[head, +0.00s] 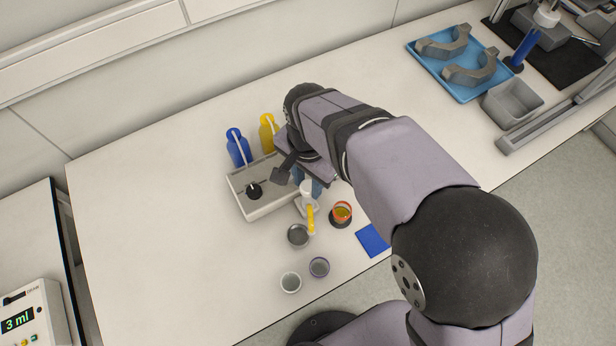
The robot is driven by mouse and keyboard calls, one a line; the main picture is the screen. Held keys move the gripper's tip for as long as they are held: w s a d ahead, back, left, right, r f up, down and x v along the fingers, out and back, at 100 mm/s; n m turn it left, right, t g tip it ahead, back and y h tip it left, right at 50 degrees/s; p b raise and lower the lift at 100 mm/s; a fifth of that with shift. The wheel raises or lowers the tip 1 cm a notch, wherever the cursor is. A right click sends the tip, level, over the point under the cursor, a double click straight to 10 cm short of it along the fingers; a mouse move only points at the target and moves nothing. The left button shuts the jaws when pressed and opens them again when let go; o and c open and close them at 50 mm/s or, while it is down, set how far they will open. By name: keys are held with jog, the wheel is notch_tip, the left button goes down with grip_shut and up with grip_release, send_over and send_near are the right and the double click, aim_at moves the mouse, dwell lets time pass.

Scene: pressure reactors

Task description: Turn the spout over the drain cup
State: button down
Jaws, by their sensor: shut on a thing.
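The spout is a white piece with a yellow end (311,220), near the middle of the bench. Its yellow end points toward the front, between a grey cup (298,236) and an orange-red cup (342,212) on a dark round base. I cannot tell from looks which one is the drain cup. The yellow end appears close beside the grey cup's upper right rim. My gripper (294,172) is directly behind the spout, over blue parts of what seems to be its bottle. It is shut, apparently on the spout's upper part; my arm hides the contact.
A white box with a black knob (254,190) stands left of my gripper, with blue (238,150) and yellow (268,132) bottles behind. Two small cups (290,282) (319,267) and a blue pad (373,240) lie forward. The bench's left side is clear.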

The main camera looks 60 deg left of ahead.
jog(key=m, duration=0.4)
jog(key=shift+p, duration=0.35)
jog(key=shift+a, duration=0.1)
jog(key=c, duration=1.3)
grip_release()
jog(key=shift+c, duration=0.2)
jog(key=shift+r, duration=0.1)
jog(key=shift+r+b, duration=0.9)
jog(key=shift+r, duration=2.7)
jog(key=shift+w, duration=0.1)
